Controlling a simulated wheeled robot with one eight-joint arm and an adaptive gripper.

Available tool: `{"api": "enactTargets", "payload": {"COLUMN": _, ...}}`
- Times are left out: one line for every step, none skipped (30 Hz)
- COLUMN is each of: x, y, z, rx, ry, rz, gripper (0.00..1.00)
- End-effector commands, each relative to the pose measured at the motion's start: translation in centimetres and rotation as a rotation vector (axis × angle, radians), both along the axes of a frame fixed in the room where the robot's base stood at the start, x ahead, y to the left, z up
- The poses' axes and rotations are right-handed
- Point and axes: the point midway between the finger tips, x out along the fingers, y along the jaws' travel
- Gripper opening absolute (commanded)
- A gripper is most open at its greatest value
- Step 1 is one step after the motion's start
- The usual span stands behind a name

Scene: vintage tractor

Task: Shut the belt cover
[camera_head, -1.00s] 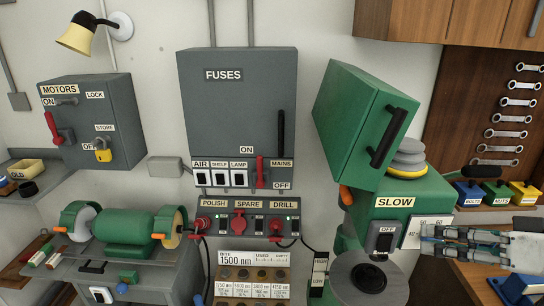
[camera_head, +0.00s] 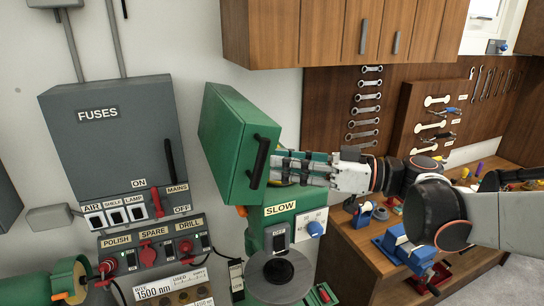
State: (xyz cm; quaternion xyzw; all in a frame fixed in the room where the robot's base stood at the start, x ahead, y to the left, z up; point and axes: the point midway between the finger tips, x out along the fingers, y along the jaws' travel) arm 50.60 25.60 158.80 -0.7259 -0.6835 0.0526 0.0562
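The belt cover (camera_head: 229,135) is a green box-shaped lid with a black bar handle (camera_head: 259,161) on its right-hand face. It stands tilted up, open, above the green drill head (camera_head: 262,228) labelled SLOW. My gripper (camera_head: 275,168) reaches in from the right, its fingertips beside the handle and the cover's lower right edge. I cannot tell whether the fingertips touch the cover or how far apart they are. The gripper and cover hide the belt pulleys.
The grey fuse box (camera_head: 120,140) and the switch panel (camera_head: 152,249) are on the wall at left. Wooden cabinets (camera_head: 345,30) hang above right. A workbench (camera_head: 365,262) with a blue vise (camera_head: 405,250) stands below my arm. Bare wall lies between the fuse box and cover.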

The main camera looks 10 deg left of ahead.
Motion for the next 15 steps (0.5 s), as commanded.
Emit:
{"api": "enactTargets", "payload": {"x": 0.0, "y": 1.1, "z": 0.1, "rx": 0.0, "ry": 0.0, "rz": 0.004, "gripper": 0.24}}
{"api": "enactTargets", "payload": {"x": 0.0, "y": 1.6, "z": 0.1, "rx": 0.0, "ry": 0.0, "rz": 0.004, "gripper": 0.24}}
{"api": "enactTargets", "payload": {"x": 0.0, "y": 2.3, "z": 0.1, "rx": -0.001, "ry": 0.0, "rz": 0.003, "gripper": 0.24}}
{"api": "enactTargets", "payload": {"x": 0.0, "y": 2.8, "z": 0.1, "rx": -0.001, "ry": 0.0, "rz": 0.003, "gripper": 0.24}}
{"api": "enactTargets", "payload": {"x": 0.1, "y": 3.2, "z": 0.1, "rx": -0.001, "ry": 0.0, "rz": 0.003, "gripper": 0.24}}
{"api": "enactTargets", "payload": {"x": 0.1, "y": 3.7, "z": 0.1, "rx": -0.001, "ry": 0.0, "rz": 0.002, "gripper": 0.24}}
{"api": "enactTargets", "payload": {"x": 0.2, "y": 4.1, "z": 0.1, "rx": -0.001, "ry": 0.0, "rz": 0.002, "gripper": 0.24}}
{"api": "enactTargets", "payload": {"x": 0.2, "y": 4.4, "z": 0.1, "rx": -0.001, "ry": 0.001, "rz": 0.002, "gripper": 0.24}}
{"api": "enactTargets", "payload": {"x": 0.3, "y": 4.7, "z": 0.1, "rx": -0.001, "ry": 0.001, "rz": 0.001, "gripper": 0.24}}
{"api": "enactTargets", "payload": {"x": 0.3, "y": 5.0, "z": 0.0, "rx": -0.001, "ry": 0.001, "rz": 0.001, "gripper": 0.24}}
{"api": "enactTargets", "payload": {"x": 0.3, "y": 5.2, "z": 0.0, "rx": -0.001, "ry": 0.001, "rz": 0.001, "gripper": 0.24}}
{"api": "enactTargets", "payload": {"x": 0.3, "y": 5.4, "z": 0.0, "rx": -0.001, "ry": 0.001, "rz": 0.0, "gripper": 0.24}}
{"api": "enactTargets", "payload": {"x": 0.3, "y": 5.5, "z": 0.0, "rx": -0.001, "ry": 0.001, "rz": 0.0, "gripper": 0.24}}
{"api": "enactTargets", "payload": {"x": 0.3, "y": 5.6, "z": 0.0, "rx": -0.001, "ry": 0.001, "rz": 0.0, "gripper": 0.24}}
{"api": "enactTargets", "payload": {"x": 0.3, "y": 5.6, "z": 0.0, "rx": 0.0, "ry": 0.001, "rz": 0.0, "gripper": 0.24}}
